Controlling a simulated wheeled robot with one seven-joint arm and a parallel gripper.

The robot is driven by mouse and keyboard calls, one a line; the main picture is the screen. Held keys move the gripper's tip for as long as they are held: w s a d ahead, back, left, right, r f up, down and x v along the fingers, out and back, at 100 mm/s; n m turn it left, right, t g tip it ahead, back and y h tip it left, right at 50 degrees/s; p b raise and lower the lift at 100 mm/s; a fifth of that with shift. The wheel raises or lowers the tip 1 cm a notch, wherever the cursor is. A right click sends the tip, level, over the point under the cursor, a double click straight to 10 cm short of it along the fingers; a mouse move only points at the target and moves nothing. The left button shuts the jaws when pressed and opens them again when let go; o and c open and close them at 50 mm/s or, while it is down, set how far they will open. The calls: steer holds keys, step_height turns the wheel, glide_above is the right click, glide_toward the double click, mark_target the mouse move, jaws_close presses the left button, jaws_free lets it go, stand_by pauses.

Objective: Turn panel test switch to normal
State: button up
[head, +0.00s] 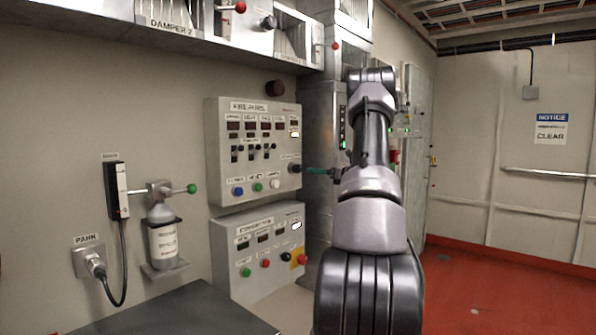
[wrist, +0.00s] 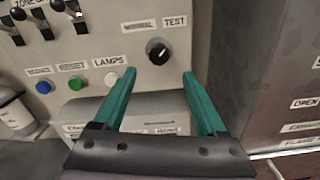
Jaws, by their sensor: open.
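The panel test switch (wrist: 158,51) is a black round knob with a light pointer mark, between the labels NORMAL (wrist: 139,26) and TEST (wrist: 175,21) in the wrist view. Its pointer seems tilted toward the upper right, on the TEST side. It sits at the lower right of the upper grey panel (head: 250,183) in the head view. My gripper (wrist: 157,78) has two teal fingers, open and empty. In the wrist view the knob shows just beyond and between the fingertips; I cannot tell whether they touch it.
Blue (wrist: 43,87), green (wrist: 76,83) and white (wrist: 111,79) buttons lie left of the knob. Several toggle switches are above them. A lower panel (head: 225,262) sits below. A grey cabinet (wrist: 265,70) stands to the right. The red floor (head: 480,290) is clear.

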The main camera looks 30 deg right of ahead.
mark_target(299, 169)
steer(key=x, duration=1)
steer(key=shift+w+a, duration=0.15)
steer(key=shift+w, duration=0.1)
jaws_close()
